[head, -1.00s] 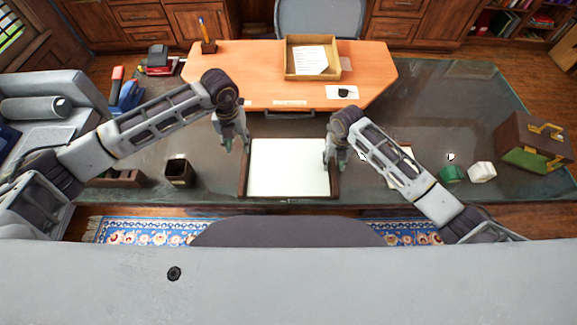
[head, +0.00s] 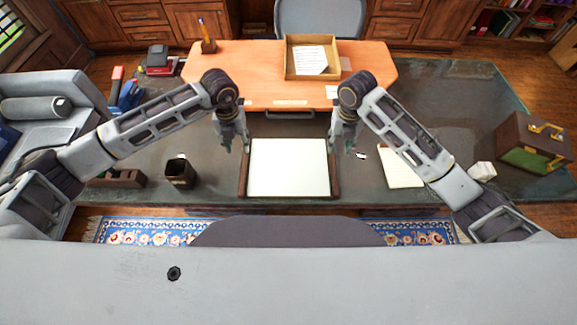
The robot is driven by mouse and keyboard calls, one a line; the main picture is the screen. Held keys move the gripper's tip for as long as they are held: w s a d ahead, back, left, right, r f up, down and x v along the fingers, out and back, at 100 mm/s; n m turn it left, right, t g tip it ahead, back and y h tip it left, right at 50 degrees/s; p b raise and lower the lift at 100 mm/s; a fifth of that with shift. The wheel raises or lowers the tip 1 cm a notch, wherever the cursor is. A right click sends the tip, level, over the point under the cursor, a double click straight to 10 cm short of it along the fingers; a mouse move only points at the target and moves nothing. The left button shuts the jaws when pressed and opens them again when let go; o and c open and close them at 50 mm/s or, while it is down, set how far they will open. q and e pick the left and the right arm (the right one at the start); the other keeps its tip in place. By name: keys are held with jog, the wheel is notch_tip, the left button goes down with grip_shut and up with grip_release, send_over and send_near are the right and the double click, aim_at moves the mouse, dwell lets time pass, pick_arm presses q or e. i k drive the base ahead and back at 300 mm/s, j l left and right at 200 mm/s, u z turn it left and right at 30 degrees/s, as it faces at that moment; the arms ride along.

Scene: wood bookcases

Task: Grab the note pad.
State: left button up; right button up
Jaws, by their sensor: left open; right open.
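A cream pad of paper (head: 398,172), which looks like the note pad, lies flat on the dark glass-topped desk, right of centre. My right forearm passes over its right part and hides some of it. My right gripper (head: 344,146) is open and empty, to the left of the pad, near the right edge of the large white desk blotter (head: 288,167). My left gripper (head: 234,143) is open and empty by the blotter's left edge, far from the pad.
An orange wooden board (head: 260,85) with an open box (head: 312,73) covers the desk's back. A dark cup (head: 180,172) stands on the left. A white block (head: 483,171) and a brown case (head: 535,142) stand on the right.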

aim_at(398, 174)
jog(key=k, duration=1)
